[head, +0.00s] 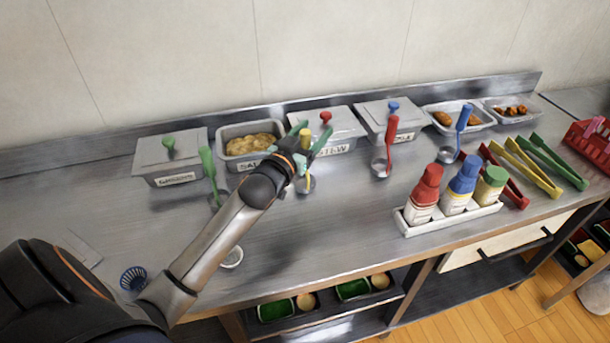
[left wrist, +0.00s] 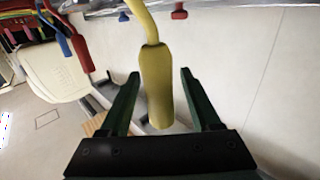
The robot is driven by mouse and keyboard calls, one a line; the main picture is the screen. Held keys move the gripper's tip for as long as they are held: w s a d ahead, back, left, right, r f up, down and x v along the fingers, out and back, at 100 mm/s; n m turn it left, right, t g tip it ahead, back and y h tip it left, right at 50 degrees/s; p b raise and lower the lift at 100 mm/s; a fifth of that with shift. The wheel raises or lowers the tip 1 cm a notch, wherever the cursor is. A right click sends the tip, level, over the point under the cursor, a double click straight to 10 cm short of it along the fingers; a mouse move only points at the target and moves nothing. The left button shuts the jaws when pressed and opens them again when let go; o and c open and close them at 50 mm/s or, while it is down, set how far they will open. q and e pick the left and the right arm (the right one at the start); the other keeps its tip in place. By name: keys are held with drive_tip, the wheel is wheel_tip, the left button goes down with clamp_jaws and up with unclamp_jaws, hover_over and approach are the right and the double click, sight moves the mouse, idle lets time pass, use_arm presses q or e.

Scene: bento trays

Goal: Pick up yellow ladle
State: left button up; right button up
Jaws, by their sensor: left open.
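The yellow ladle (head: 305,138) stands upright on the steel counter in front of the lidded pans, in the middle of the head view. My left gripper (head: 306,141) is open at its handle and hides part of it. In the left wrist view the yellow handle (left wrist: 155,85) lies between the two spread fingers of my left gripper (left wrist: 157,100), with gaps on both sides. My right gripper is not in view.
Green (head: 208,172), red (head: 389,140) and blue (head: 461,122) ladles stand nearby on the counter (head: 330,220). Lidded pans (head: 170,160) line the back. A white rack (head: 455,218) of sauce bottles and several coloured tongs (head: 525,168) lie to the right.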

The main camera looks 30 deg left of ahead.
use_arm(q)
clamp_jaws()
idle(0.5)
idle(0.9)
